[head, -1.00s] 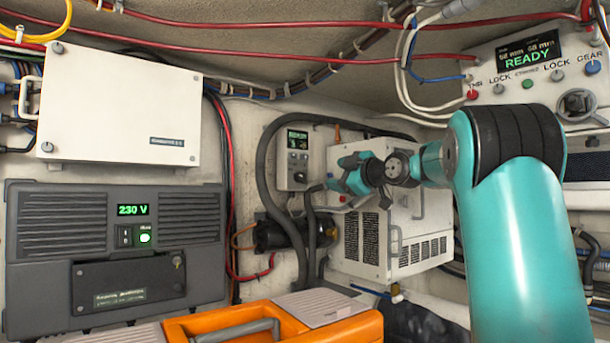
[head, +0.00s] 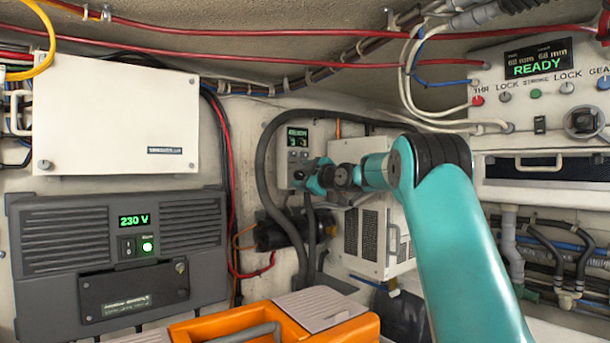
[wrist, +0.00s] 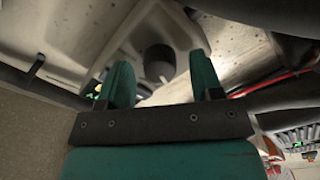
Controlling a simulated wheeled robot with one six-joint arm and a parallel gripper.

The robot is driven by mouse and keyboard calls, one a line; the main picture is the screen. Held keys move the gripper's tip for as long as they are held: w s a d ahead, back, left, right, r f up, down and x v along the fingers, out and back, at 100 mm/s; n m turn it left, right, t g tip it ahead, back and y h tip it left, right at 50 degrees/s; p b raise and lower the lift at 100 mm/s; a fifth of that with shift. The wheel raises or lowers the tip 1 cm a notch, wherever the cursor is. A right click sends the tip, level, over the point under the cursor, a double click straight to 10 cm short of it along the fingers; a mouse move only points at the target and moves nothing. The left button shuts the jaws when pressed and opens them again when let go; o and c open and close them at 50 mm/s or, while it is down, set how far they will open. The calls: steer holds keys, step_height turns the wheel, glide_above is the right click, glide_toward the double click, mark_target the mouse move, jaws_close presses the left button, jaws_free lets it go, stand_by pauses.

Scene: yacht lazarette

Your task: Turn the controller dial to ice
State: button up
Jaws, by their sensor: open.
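The controller (head: 298,138) is a small pale box on the back wall, with a lit green display on its upper part. Its lower part is partly hidden behind my gripper (head: 303,178), which is at the box's lower front. In the wrist view my gripper (wrist: 160,62) is open, its two teal fingers spread to either side of a dark round knob (wrist: 158,58) on a pale housing. The knob is between the fingers with gaps visible on both sides. I cannot read the dial's markings or where it points.
A thick dark hose (head: 262,165) loops around the controller's left side. A white vented unit (head: 368,232) stands right of it, below my arm. A grey 230 V unit (head: 118,250) is at left, and an orange case (head: 235,322) is in front. A READY panel (head: 540,90) is at upper right.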

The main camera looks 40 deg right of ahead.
steer(key=shift+c, duration=0.4)
steer(key=c, duration=0.9)
steer(key=shift+o, duration=0.2)
steer(key=shift+f+m, duration=0.1)
steer(key=shift+m, duration=0.2)
steer(key=m+b, duration=0.2)
steer(key=m, duration=0.6)
steer(key=shift+b, duration=0.3)
steer(key=m, duration=0.4)
steer(key=shift+m, duration=0.3)
steer(key=m+p, duration=0.1)
steer(key=m, duration=0.3)
steer(key=shift+m, duration=0.4)
